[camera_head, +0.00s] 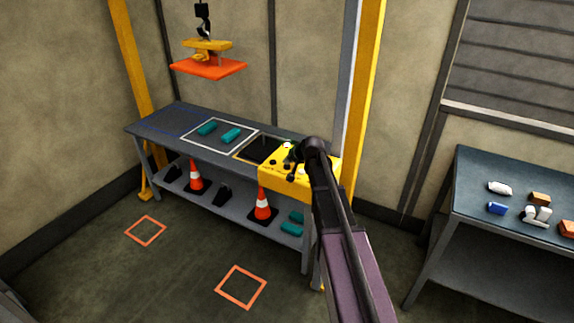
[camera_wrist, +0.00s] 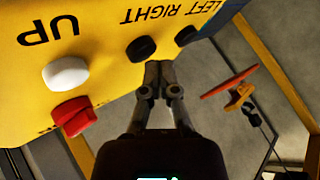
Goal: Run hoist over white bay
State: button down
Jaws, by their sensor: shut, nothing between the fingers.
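The hoist hook (camera_head: 204,28) hangs at the upper left and carries a yellow block (camera_head: 208,45) and an orange plate (camera_head: 208,68) in the air. The white bay (camera_head: 188,133) is a white outline on the bench with two teal blocks inside. The plate appears left of the bay's middle; its exact place over the bench is unclear. The yellow control box (camera_head: 325,172) fills the upper left of the wrist view, upside down. My gripper (camera_wrist: 158,68) is shut and empty, its tips close to the black RIGHT button (camera_wrist: 141,48); contact is unclear. The LEFT button (camera_wrist: 186,36) is beside it.
A white button (camera_wrist: 65,74) near UP and a red button (camera_wrist: 72,113) are also on the box. A blue outline (camera_head: 150,125) and a dark bay (camera_head: 262,149) flank the white bay. Cones (camera_head: 263,207) stand on the lower shelf. A side table (camera_head: 465,175) stands right.

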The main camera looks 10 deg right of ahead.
aim_at(288, 166)
jog(key=shift+r, duration=0.4)
jog(key=shift+r+p, duration=2.5)
jog(key=shift+p, duration=0.25)
dwell(0.9)
